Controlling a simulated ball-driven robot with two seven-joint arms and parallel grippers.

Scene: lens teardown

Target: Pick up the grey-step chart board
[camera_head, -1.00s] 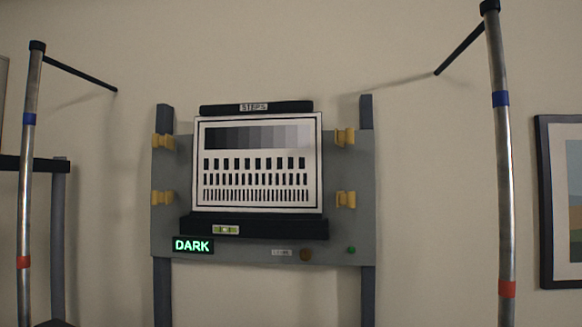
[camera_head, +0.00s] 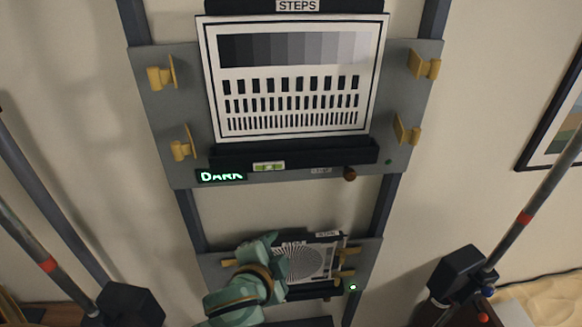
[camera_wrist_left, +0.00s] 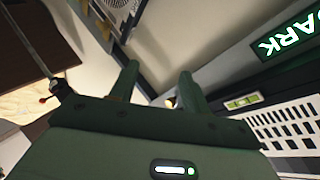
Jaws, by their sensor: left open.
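The grey-step chart board (camera_head: 292,80) is white with a row of grey patches above rows of black bars. It stands upright on the dark ledge (camera_head: 294,153) of the upper grey panel (camera_head: 160,110), under a "STEPS" label. Part of it shows in the left wrist view (camera_wrist_left: 288,125). My left gripper (camera_wrist_left: 156,80) is open with nothing between its fingers, beside the panel and apart from the board. In the head view my left gripper (camera_head: 262,243) is below the board, in front of the lower panel. My right gripper is not in view.
Yellow clips (camera_head: 160,77) (camera_head: 424,66) flank the board on both sides, clear of its face. A lit "DARK" sign (camera_head: 221,177), a bubble level (camera_head: 268,167) and a brown knob (camera_head: 349,174) sit below it. A round-patterned chart (camera_head: 305,263) is on the lower panel. Lamp poles (camera_head: 530,210) stand at both sides.

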